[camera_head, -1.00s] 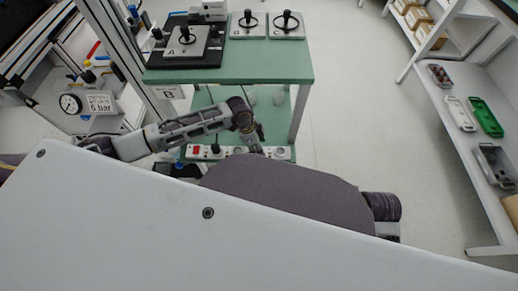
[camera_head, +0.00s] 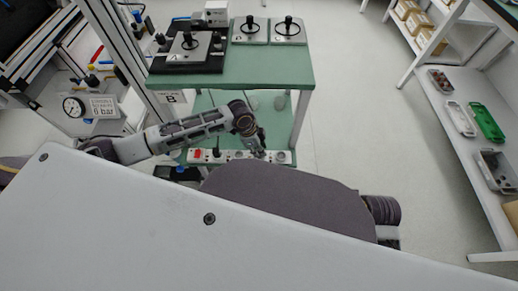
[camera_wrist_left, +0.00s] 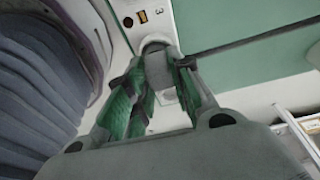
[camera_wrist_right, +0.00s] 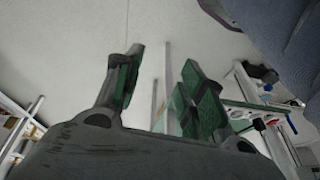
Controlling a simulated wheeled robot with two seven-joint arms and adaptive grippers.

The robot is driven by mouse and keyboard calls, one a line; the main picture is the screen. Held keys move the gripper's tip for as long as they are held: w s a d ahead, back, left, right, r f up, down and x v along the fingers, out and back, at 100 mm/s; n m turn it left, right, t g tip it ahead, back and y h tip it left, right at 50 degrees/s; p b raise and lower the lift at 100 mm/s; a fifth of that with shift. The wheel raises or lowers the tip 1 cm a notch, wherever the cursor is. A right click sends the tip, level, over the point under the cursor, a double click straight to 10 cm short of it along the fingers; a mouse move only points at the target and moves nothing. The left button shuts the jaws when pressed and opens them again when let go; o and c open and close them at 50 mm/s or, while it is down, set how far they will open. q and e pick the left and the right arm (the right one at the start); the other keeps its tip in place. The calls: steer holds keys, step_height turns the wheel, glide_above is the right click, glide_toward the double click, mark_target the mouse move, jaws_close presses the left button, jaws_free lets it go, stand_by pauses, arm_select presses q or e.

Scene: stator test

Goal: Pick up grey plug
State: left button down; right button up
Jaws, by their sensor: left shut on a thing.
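The grey plug (camera_wrist_left: 158,72) shows in the left wrist view between the fingers of my left gripper (camera_wrist_left: 160,75), which is shut on it. In the head view my left gripper (camera_head: 259,151) is low over the right part of the power strip (camera_head: 230,156), and the plug is too small to make out there. My right gripper (camera_wrist_right: 160,78) is open and empty in the right wrist view.
The strip lies along the front of a lower green shelf, below a green tabletop (camera_head: 262,72) with lever plates. A black plug (camera_head: 216,153) stands on the strip beside a red switch (camera_head: 197,155). A metal post (camera_head: 118,55) rises at left.

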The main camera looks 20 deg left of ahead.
arm_select(q)
steer(key=shift+r+p, duration=0.3)
steer(key=shift+r, duration=0.45)
steer(key=shift+r+p, duration=0.35)
steer(key=shift+r, duration=0.4)
steer(key=s+d+p, duration=0.2)
steer(key=s, duration=0.6)
steer(key=s+d+p, duration=0.1)
steer(key=s+d, duration=0.2)
steer(key=s, duration=0.6)
steer(key=shift+s+f+p, duration=0.15)
steer(key=shift+f+p, duration=0.05)
steer(key=shift+p, duration=0.2)
arm_select(e)
step_height(320, 180, down, 8)
steer(key=s+d+g, duration=0.1)
steer(key=shift+d+g+h, duration=0.2)
steer(key=shift+g+h, duration=0.2)
steer(key=shift+r, duration=0.15)
arm_select(q)
steer(key=shift+r, duration=0.15)
arm_select(e)
steer(key=shift+r, duration=0.25)
arm_select(q)
steer(key=shift+r+p, duration=0.15)
steer(key=shift+p, duration=0.3)
arm_select(e)
steer(key=shift+r, duration=0.25)
